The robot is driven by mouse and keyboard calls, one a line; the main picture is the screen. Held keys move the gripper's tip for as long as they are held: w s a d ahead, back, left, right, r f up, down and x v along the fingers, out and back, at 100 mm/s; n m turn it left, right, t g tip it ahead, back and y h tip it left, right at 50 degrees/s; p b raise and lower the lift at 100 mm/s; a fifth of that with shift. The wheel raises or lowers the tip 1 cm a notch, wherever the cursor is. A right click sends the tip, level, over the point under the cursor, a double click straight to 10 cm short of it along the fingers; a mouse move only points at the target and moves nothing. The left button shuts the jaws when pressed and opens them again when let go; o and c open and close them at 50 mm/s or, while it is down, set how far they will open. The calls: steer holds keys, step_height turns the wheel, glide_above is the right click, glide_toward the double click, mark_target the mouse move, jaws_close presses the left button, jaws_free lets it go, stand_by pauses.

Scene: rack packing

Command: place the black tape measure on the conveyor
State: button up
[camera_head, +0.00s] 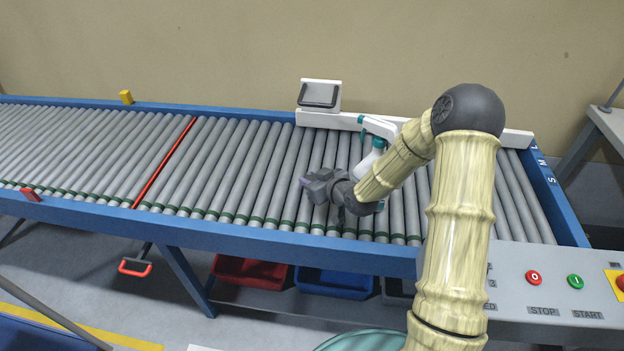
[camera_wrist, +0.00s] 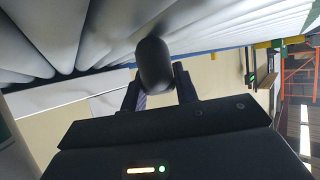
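My gripper (camera_head: 322,187) is low over the roller conveyor (camera_head: 225,170), near the middle of its width. In the wrist view a dark, rounded object, which looks like the black tape measure (camera_wrist: 154,62), sits between the two fingers of my gripper (camera_wrist: 158,88). The fingers are against its sides, with a small purple patch beside it. In the head view the object is small and hard to tell from the dark gripper. I cannot tell whether it touches the rollers.
A white and teal spray bottle (camera_head: 374,158) is on the conveyor just behind my wrist. A white rail with a screen (camera_head: 320,95) lines the back edge. A red line (camera_head: 165,163) crosses the rollers at left. The rollers left of my gripper are clear. Red (camera_head: 248,271) and blue (camera_head: 334,283) bins sit below.

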steer(key=o, duration=0.4)
steer(key=shift+r, duration=0.1)
steer(key=shift+r, duration=0.2)
steer(key=p+v, duration=0.1)
steer(key=v, duration=1.1)
steer(key=shift+f, duration=0.15)
